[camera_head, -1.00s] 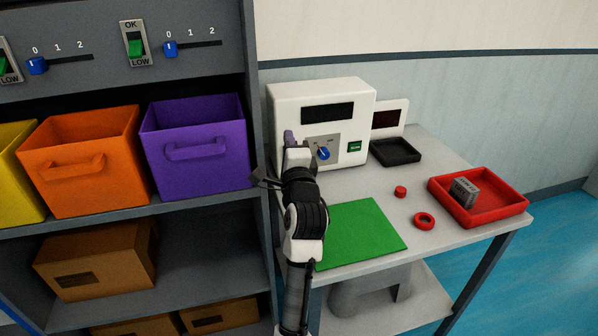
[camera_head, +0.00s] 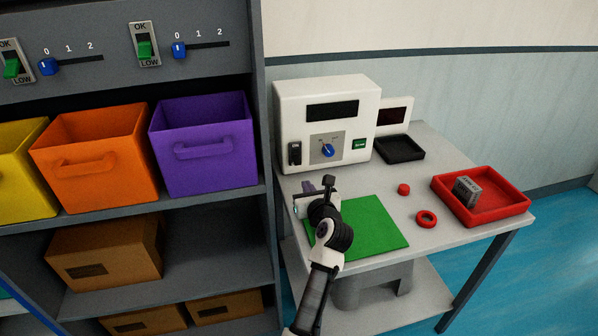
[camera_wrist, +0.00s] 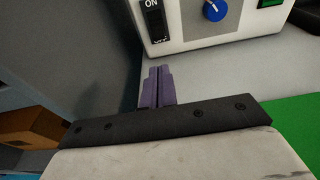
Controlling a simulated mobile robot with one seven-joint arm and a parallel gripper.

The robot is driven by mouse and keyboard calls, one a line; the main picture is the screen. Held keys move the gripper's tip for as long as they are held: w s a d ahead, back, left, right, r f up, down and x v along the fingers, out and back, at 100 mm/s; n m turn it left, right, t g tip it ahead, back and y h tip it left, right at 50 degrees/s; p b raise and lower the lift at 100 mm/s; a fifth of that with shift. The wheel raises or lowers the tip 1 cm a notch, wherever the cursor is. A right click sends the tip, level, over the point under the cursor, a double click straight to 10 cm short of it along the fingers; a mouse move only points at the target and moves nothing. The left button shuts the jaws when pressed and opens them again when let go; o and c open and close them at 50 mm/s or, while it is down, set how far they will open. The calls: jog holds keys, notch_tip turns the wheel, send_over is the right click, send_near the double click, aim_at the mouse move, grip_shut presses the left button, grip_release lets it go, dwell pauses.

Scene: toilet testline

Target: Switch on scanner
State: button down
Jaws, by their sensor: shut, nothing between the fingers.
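The scanner (camera_head: 352,101) is a white box at the table's back left, with a dark display, a blue knob (camera_head: 327,150) and a green button (camera_head: 359,144). Its black rocker switch (camera_head: 295,153) is at the front panel's lower left. In the wrist view the switch (camera_wrist: 156,22) shows "ON" at its top; I cannot tell its tilt. My gripper (camera_head: 306,187) is below and in front of the switch, apart from it, over the table. Its purple fingers (camera_wrist: 157,88) are shut and empty, pointing toward the scanner.
A shelf (camera_head: 265,120) with colored bins stands close on the left. On the table (camera_head: 376,190) are a green mat (camera_head: 375,225), a black tray (camera_head: 399,149), red rings (camera_head: 426,219) and a red tray (camera_head: 497,212) holding a grey block. A small display stands behind the black tray.

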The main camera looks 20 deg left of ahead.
aim_at(297, 161)
jog(key=p+x, duration=0.2)
jog(key=x, duration=0.8)
jog(key=shift+r, duration=0.15)
jog(key=shift+w, duration=0.1)
dwell(0.3)
